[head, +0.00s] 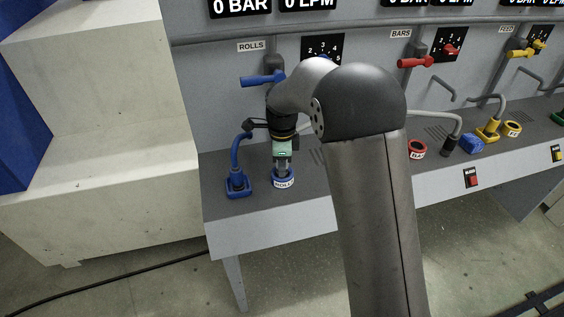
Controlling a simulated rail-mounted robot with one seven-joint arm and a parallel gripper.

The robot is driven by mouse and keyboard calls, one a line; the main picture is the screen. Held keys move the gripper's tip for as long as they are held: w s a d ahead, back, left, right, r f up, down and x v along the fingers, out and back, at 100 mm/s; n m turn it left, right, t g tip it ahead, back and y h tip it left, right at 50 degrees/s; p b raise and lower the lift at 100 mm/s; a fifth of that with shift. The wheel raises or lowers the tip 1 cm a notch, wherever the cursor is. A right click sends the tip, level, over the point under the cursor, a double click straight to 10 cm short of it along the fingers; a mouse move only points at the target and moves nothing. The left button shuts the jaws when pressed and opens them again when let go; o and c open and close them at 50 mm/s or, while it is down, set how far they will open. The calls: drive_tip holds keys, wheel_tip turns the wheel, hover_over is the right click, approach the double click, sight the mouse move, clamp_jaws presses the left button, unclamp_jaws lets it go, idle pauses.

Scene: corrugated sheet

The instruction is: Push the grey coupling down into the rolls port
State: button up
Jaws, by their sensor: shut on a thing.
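The rolls port (284,182) is a blue ring with a white label on the grey bench, under the ROLLS sign. My gripper (282,163) points straight down over it, in line with the port. It is shut on the grey coupling (282,171), of which only a small part shows between the fingers, at or just above the ring. I cannot tell how deep the coupling sits in the port.
A blue hose in a blue socket (238,187) stands close left of the port. A blue lever (262,79) juts from the panel above. Red ring (417,150), dark plug (448,146), blue block (470,143) and yellow fittings (489,131) lie right.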

drive_tip(key=shift+f, duration=0.45)
drive_tip(key=o, duration=1.2)
wheel_tip(320, 180, up, 18)
drive_tip(key=shift+f+b, duration=0.25)
drive_tip(key=shift+b, duration=0.2)
drive_tip(key=s+d+f+n, duration=0.3)
drive_tip(key=s+d+n, duration=0.2)
drive_tip(key=s, duration=0.5)
drive_tip(key=s+d+f+n, duration=0.4)
drive_tip(key=s+n, duration=0.3)
drive_tip(key=s, duration=0.3)
drive_tip(key=s+d+f+n, duration=0.3)
drive_tip(key=s+d+n, duration=0.3)
drive_tip(key=s, duration=0.5)
drive_tip(key=shift+d+f, duration=0.25)
drive_tip(key=shift+f, duration=0.15)
